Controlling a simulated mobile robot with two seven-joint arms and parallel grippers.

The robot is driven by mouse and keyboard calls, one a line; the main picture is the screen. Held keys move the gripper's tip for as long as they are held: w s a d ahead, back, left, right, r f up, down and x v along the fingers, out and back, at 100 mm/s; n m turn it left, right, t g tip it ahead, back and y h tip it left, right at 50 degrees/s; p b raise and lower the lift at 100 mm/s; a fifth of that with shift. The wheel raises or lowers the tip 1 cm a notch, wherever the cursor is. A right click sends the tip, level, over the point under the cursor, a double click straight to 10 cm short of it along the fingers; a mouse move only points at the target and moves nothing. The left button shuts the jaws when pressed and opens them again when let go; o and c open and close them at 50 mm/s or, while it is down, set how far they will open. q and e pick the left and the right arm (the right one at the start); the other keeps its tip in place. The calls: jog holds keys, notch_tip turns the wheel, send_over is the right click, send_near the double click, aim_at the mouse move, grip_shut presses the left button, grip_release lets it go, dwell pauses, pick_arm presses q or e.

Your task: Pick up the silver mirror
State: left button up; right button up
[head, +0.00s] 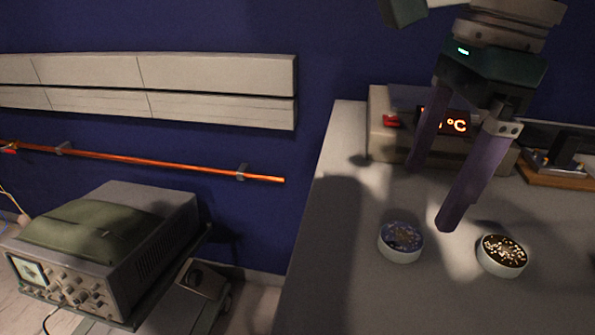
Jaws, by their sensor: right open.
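My right gripper (431,195) comes down from the top right with its two long purple-grey fingers spread apart and nothing between them. Its fingertips hang over the grey table (330,290). Just below them stands a round white-sided dish with a dark bluish, speckled top (401,241). Right of it is a similar round dish with a dark brown top and pale bits (502,255). The gripper seems apart from both. I cannot make out a thing that is clearly a silver mirror. My left gripper is not in view.
A beige device with a lit °C display (378,138) stands at the table's back, partly behind the gripper. A wooden-based item (560,180) is at the right. An oscilloscope-like box (150,225) stands lower left. The table's left and front areas are clear.

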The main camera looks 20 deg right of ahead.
aim_at(402, 236)
jog(key=shift+s+a+f, duration=0.1)
jog(key=shift+s+f, duration=0.1)
jog(key=shift+f, duration=0.95)
jog(key=f, duration=0.3)
jog(key=w+f, duration=0.1)
jog(key=f, duration=0.1)
jog(key=shift+a+f, duration=0.2)
jog(key=shift+a, duration=0.15)
jog(key=c, duration=1.5)
jog(key=shift+r, duration=0.1)
